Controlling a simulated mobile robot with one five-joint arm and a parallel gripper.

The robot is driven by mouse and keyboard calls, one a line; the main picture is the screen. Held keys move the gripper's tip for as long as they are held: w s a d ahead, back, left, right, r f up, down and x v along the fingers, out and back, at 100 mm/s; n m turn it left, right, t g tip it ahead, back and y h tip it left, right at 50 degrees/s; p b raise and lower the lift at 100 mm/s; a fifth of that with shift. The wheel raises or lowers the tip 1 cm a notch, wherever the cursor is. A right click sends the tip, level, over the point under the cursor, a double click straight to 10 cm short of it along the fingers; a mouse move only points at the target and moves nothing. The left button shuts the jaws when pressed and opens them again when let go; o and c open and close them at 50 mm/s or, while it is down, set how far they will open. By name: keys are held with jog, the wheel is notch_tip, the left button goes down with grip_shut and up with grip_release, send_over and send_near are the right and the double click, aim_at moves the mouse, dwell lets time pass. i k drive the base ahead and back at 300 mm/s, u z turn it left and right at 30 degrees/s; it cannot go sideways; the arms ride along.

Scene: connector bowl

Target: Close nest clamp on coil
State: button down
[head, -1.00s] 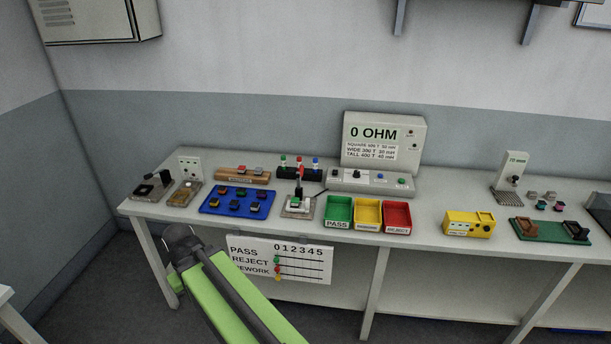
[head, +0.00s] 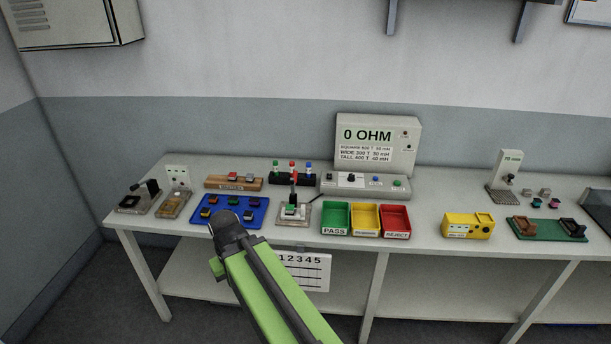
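The test nest (head: 295,221) sits on the bench front, between the blue tray and the green bin. A small coil (head: 291,211) with a green part appears to sit in it. The clamp with a red-tipped handle (head: 294,178) stands upright above the coil. My green arm rises from the bottom of the view, and its dark end (head: 228,226) is in front of the blue tray, left of the nest. My gripper's fingers cannot be made out there.
The blue tray (head: 257,223) holds several coils. Green PASS (head: 335,218), yellow (head: 366,220) and red REJECT (head: 397,221) bins stand right of the nest. The meter (head: 375,145) reads 0 OHM behind. A tally board (head: 310,272) hangs below the bench edge.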

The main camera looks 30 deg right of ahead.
aim_at(293, 181)
jog(key=i, duration=0.9)
jog(key=u, duration=0.05)
